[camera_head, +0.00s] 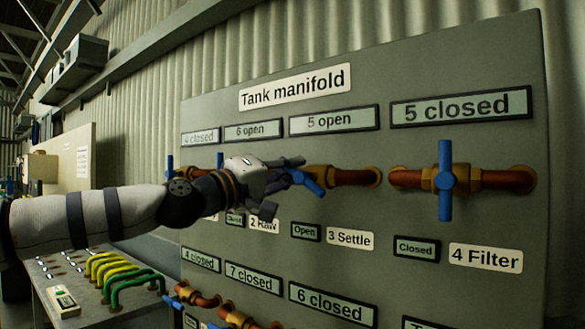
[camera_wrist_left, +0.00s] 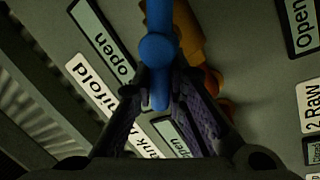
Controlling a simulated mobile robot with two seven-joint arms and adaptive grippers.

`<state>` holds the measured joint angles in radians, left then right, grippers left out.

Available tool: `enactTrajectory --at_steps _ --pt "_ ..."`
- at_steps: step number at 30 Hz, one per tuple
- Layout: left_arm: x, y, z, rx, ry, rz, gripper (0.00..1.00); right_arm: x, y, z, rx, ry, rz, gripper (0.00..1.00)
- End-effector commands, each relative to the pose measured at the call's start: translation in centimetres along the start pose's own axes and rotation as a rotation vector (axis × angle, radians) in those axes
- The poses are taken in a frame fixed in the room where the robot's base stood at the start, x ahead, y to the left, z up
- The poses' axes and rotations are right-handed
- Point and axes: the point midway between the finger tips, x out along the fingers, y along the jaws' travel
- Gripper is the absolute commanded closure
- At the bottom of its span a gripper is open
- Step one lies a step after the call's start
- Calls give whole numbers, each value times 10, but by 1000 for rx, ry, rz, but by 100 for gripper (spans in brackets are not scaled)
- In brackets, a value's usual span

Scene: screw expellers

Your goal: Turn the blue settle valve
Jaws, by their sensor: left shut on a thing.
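The blue settle valve handle (camera_head: 313,186) is on a copper pipe above the "3 Settle" label (camera_head: 350,239). It stands tilted in the head view, partly hidden by my left gripper (camera_head: 288,171). In the left wrist view, the blue handle (camera_wrist_left: 160,48) runs down between the two fingers of my left gripper (camera_wrist_left: 160,105), which are shut on its near end. The small display (camera_head: 306,231) beside the label reads "Open". The display (camera_head: 334,120) above the valve reads "5 open". My right gripper is not in view.
The filter valve (camera_head: 445,180), with an upright blue handle, is to the right on the same grey panel (camera_head: 470,60). Another blue handle (camera_head: 170,167) is at the left, behind my arm. More pipes run below. A bench with green and yellow hoses (camera_head: 130,285) stands lower left.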

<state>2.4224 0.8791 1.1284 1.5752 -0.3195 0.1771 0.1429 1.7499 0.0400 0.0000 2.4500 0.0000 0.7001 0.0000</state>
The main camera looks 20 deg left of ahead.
Motion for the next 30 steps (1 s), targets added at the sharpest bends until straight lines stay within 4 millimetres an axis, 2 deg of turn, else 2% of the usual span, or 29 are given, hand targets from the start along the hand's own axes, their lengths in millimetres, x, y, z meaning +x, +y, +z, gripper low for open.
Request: enactTrajectory --at_steps 7,21,22,24,30 --pt "0 -3 2 -57 12 -2 100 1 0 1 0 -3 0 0" --pt "0 -3 2 -66 13 -2 100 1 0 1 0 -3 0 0" --pt "0 -3 2 -66 13 -2 83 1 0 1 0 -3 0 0" --pt "0 -3 2 -66 14 -2 67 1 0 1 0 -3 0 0" --pt "0 -2 1 -65 15 -1 66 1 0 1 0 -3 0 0"
